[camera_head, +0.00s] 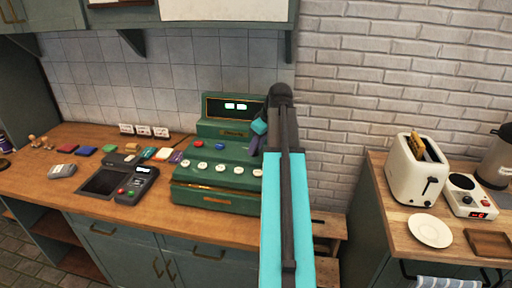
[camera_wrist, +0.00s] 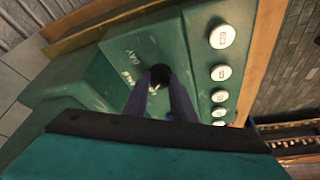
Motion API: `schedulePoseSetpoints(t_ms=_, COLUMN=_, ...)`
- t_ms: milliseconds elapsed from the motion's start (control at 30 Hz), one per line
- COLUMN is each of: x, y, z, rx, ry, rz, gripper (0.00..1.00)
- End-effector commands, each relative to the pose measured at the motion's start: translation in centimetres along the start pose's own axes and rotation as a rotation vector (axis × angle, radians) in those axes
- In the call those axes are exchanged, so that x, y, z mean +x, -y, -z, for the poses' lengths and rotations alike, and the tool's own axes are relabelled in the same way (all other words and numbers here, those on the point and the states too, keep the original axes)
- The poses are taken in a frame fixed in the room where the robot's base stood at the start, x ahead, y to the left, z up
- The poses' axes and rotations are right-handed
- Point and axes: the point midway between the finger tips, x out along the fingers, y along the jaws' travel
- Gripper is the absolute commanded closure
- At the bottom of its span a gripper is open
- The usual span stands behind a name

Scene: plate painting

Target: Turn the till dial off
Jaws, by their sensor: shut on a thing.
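The green till (camera_head: 215,180) stands on the wooden counter, with a lit green display at its top and a row of round white buttons along its front. In the wrist view the till's green panel (camera_wrist: 120,60) fills much of the picture. The small black dial (camera_wrist: 160,73) sits on that panel beside white lettering, of which "DAY" is readable. My gripper (camera_wrist: 162,82) is at the dial, its two purple-grey fingers shut on it. The dial's pointer direction is mostly hidden by the fingers. In the head view my arm hides the till's right side, and the dial cannot be seen.
A card terminal (camera_head: 135,185) and several small coloured items lie left of the till. A second counter at right holds a toaster (camera_head: 416,170), a white plate (camera_head: 430,231) and a small hotplate (camera_head: 468,196). A brick wall rises behind; a gap separates the counters.

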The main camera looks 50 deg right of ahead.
Motion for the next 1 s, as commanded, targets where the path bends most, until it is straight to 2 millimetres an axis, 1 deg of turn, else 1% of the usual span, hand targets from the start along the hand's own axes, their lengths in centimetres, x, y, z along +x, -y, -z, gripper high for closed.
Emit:
schedulePoseSetpoints(t_ms=200, x=-0.1, y=-0.1, z=0.2, rx=-0.002, ry=-0.005, rz=-0.002, gripper=0.99)
schedulePoseSetpoints(t_ms=233, x=-0.1, y=0.0, z=0.2, rx=-0.002, ry=-0.005, rz=-0.002, gripper=0.72)
schedulePoseSetpoints(t_ms=300, x=-0.1, y=0.0, z=0.1, rx=-0.001, ry=-0.004, rz=-0.002, gripper=0.6)
schedulePoseSetpoints(t_ms=333, x=-0.1, y=0.0, z=0.1, rx=-0.001, ry=-0.004, rz=-0.001, gripper=0.58)
schedulePoseSetpoints(t_ms=733, x=-0.2, y=0.0, z=0.0, rx=0.0, ry=-0.001, rz=-0.001, gripper=0.58)
schedulePoseSetpoints(t_ms=867, x=-0.7, y=0.0, z=0.1, rx=0.001, ry=-0.002, rz=-0.001, gripper=0.58)
schedulePoseSetpoints(t_ms=1000, x=-1.7, y=0.0, z=0.0, rx=0.001, ry=-0.002, rz=-0.001, gripper=0.58)
